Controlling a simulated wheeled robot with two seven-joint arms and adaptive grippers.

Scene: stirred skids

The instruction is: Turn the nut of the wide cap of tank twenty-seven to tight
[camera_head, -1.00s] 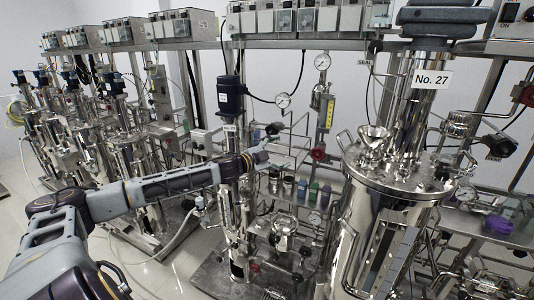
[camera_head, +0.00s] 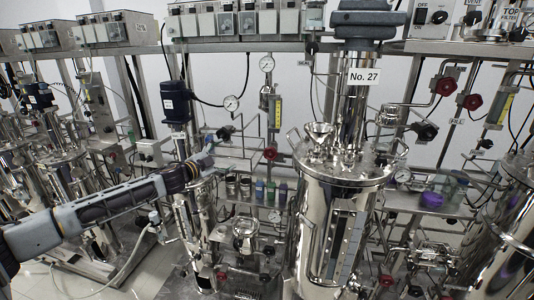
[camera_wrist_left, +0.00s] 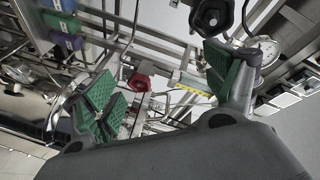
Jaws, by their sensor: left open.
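The steel tank (camera_head: 312,230) stands right of centre in the head view, under the white "No. 27" sign (camera_head: 364,77). Its round lid (camera_head: 350,178) carries several small fittings, including a funnel-shaped one (camera_head: 319,131). I cannot tell which fitting is the wide cap, and its nut is too small to make out. My left gripper (camera_head: 208,158) is left of the tank, apart from it. In the left wrist view its green-padded fingers (camera_wrist_left: 165,88) are spread with nothing between them. My right gripper is not in view.
A dark blue motor (camera_head: 175,102) on a thin column stands close behind my left gripper. Gauges (camera_head: 231,103) and red knobs (camera_head: 270,153) are on the pipework behind. Another tank (camera_head: 510,220) is at the right edge. A purple object (camera_head: 432,199) lies on the right shelf.

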